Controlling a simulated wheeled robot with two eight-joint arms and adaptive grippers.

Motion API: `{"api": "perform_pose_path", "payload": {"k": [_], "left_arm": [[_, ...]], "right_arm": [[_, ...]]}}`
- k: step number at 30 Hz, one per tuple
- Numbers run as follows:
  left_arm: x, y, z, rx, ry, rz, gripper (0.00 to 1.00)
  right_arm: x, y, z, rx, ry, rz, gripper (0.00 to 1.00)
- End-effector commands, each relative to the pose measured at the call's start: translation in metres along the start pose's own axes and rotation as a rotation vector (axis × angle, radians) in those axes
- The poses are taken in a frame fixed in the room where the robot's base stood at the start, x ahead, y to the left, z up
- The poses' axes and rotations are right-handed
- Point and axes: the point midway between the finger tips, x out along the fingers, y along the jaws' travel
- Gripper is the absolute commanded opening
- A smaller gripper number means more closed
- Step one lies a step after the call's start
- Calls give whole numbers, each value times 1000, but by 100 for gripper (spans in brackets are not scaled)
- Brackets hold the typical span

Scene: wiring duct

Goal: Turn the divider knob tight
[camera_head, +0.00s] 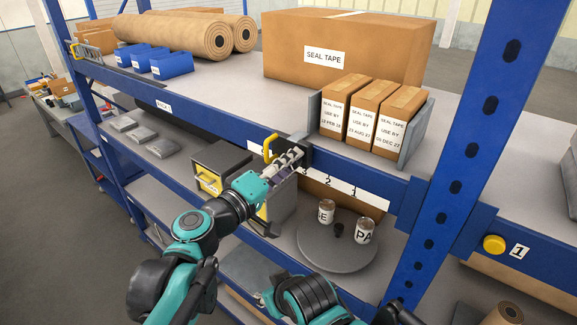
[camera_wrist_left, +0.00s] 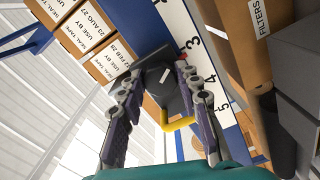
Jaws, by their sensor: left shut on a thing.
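The divider knob (camera_wrist_left: 168,78) is a dark block-like piece with a white line on it, at the front edge of the upper shelf, beside the number strip (camera_wrist_left: 214,88). My left gripper (camera_wrist_left: 160,80) is shut on the knob, one finger on each side. In the head view the left gripper (camera_head: 288,161) reaches the shelf edge and partly hides the knob. A grey divider panel (camera_head: 314,108) stands above it, left of the seal tape boxes (camera_head: 366,115). Part of what seems my right arm shows at the bottom of the head view; its jaws are unclear.
A yellow handle (camera_head: 270,147) sticks out just left of the gripper and also shows in the wrist view (camera_wrist_left: 178,124). Below are drawer bins (camera_head: 222,165) and a round turntable (camera_head: 325,255) with two cans. A blue upright (camera_head: 455,150) stands at the right.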

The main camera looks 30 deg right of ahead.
Motion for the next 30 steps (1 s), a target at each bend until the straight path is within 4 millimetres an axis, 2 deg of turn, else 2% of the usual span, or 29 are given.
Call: {"api": "perform_pose_path", "payload": {"k": [12,28,29,30], "left_arm": [[0,-2,1,181,-2,-1,4],[0,-2,1,204,-2,-1,4],[0,-2,1,203,-2,-1,38],[0,-2,1,203,-2,-1,49]], "right_arm": [[3,0,2,0,0,0,40],[3,0,2,0,0,0,40],[3,0,2,0,0,0,40],[3,0,2,0,0,0,40]]}}
